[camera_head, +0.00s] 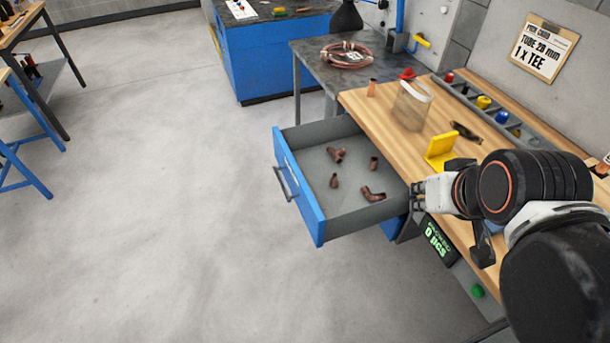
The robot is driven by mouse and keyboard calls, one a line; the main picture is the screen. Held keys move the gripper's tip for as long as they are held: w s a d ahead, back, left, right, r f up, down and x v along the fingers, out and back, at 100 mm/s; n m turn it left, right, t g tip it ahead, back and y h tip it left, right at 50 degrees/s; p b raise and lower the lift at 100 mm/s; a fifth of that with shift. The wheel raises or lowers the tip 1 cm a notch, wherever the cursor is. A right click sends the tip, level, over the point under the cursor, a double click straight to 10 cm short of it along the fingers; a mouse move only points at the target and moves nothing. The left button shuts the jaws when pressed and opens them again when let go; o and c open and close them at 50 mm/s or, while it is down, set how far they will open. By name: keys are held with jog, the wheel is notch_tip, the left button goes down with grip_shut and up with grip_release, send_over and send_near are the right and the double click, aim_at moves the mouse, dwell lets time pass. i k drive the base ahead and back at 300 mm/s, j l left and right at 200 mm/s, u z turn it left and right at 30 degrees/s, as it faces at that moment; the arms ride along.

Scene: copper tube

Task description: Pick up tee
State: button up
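Several small copper fittings lie apart on the floor of an open blue-fronted drawer (306,198). The one at the back left looks like the tee (337,155), with a short branch. An elbow-shaped fitting (373,194) lies at the front right, a short straight piece (374,163) at the back right, and another small piece (334,181) at the front left. My gripper (416,196) is at the drawer's right side by the bench edge, to the right of the fittings and touching none. Its fingers are too small to tell their opening.
A card (543,48) reads "TUBE 28 mm 1 x TEE". A display (438,240) reads "0 pcs". The floor left of the drawer is clear.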

aim_at(337, 155)
jog(key=z, duration=0.4)
jog(key=j+z, duration=0.35)
jog(key=j, duration=0.15)
jog(key=j+z, duration=0.35)
jog(key=j, duration=0.2)
jog(key=j+z, duration=0.35)
jog(key=j, duration=0.15)
jog(key=k+j, duration=0.1)
jog(key=j, duration=0.75)
jog(key=k+j+z, duration=0.1)
jog(key=j, duration=0.3)
jog(key=k+j, duration=0.15)
jog(key=j, duration=0.25)
jog(key=k+j+z, duration=0.1)
jog(key=j, duration=0.35)
